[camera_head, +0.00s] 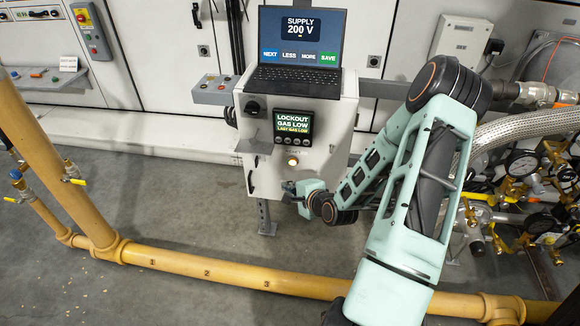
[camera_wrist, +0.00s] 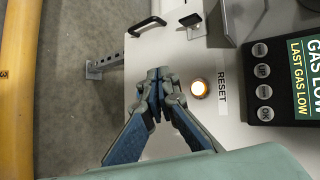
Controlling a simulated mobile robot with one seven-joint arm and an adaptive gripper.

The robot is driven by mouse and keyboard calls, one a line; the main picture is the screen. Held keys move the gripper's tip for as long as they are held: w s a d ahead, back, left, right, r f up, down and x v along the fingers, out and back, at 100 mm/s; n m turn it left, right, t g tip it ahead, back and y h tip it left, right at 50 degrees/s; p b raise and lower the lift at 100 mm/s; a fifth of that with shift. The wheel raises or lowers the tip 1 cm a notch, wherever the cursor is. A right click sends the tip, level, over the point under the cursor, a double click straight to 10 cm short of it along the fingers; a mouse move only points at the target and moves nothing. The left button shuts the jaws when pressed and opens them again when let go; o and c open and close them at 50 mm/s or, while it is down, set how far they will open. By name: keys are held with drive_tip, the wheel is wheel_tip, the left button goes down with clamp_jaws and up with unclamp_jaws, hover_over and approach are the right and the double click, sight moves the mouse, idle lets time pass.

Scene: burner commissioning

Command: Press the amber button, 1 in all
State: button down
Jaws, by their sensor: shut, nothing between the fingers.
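The amber button (camera_head: 293,161) is a small round lit button on the front of the white control cabinet (camera_head: 262,182), below the display. In the wrist view the amber button (camera_wrist: 199,88) glows, with the word RESET printed beside it. My gripper (camera_wrist: 158,76) is shut and empty, its fingertips together. In the wrist view the fingertips lie to the left of the button, apart from it in the picture. In the head view my gripper (camera_head: 287,187) is small, just below the button. I cannot tell how far the fingertips are from the panel.
A display (camera_head: 293,127) reads LOCKOUT GAS LOW, with a row of small buttons under it. A laptop (camera_head: 299,50) sits on top of the cabinet. A black handle (camera_wrist: 146,26) projects from the cabinet. A yellow pipe (camera_head: 205,268) runs along the floor in front.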

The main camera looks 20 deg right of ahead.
sight(293, 162)
drive_tip(key=shift+f+m+t+b, duration=0.5)
drive_tip(key=shift+m+b, duration=0.1)
drive_tip(key=shift+m, duration=0.3)
drive_tip(key=shift+r, duration=0.1)
drive_tip(key=shift+w+d+b, duration=0.15)
drive_tip(key=shift+w+d, duration=0.65)
drive_tip(key=shift+w, duration=0.45)
drive_tip(key=shift+w+d+b, duration=0.2)
drive_tip(key=shift+w+d, duration=0.6)
drive_tip(key=shift+w, duration=0.4)
drive_tip(key=shift+w+d+b, duration=0.15)
drive_tip(key=shift+w+d, duration=0.65)
drive_tip(key=shift+w, duration=0.45)
drive_tip(key=shift+w+d, duration=0.1)
drive_tip(key=shift+w, duration=0.05)
drive_tip(key=shift+w+d, duration=0.15)
drive_tip(key=shift+w, duration=0.05)
